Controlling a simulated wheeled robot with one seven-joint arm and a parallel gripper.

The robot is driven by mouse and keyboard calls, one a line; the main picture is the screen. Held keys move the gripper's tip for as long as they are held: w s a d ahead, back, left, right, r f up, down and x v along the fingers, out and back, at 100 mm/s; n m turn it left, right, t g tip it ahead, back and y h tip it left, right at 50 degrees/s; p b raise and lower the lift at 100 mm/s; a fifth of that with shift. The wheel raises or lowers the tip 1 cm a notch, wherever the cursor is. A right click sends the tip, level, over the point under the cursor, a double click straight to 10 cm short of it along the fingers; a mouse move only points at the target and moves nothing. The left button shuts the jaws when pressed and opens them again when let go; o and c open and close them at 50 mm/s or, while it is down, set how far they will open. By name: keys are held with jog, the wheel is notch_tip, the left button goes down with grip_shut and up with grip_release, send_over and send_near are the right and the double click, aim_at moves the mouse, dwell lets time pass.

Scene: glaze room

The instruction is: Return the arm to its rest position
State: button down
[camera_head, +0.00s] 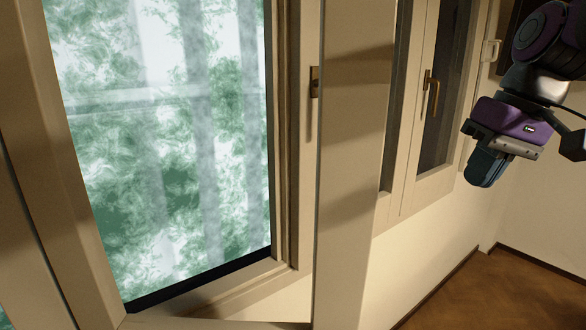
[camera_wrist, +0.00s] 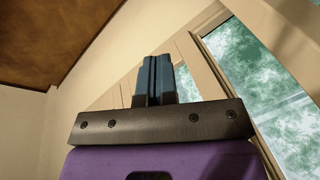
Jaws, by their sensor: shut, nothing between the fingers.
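My gripper (camera_head: 486,168) hangs at the right of the head view, below the purple and dark wrist of my arm. Its dark blue fingers are together with nothing between them. In the wrist view the shut fingers (camera_wrist: 153,80) stand up in the middle above the dark mounting plate. They are apart from the window frames and walls around them. Most of my arm is outside the head view.
A large cream-framed window (camera_head: 170,140) fills the left of the head view. A second window (camera_head: 436,90) with a brass handle (camera_head: 431,92) stands behind, left of my gripper. The brown floor (camera_head: 490,297) at lower right looks clear.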

jog(key=s+d+f+t+h, duration=0.1)
jog(key=s+d+f+t, duration=0.1)
jog(key=s, duration=0.2)
jog(key=s+d+f+m+t+h, duration=0.1)
jog(key=s+f+t+h, duration=0.1)
jog(key=s, duration=0.3)
jog(key=shift+s+d+f+m, duration=0.3)
jog(key=shift+d, duration=0.1)
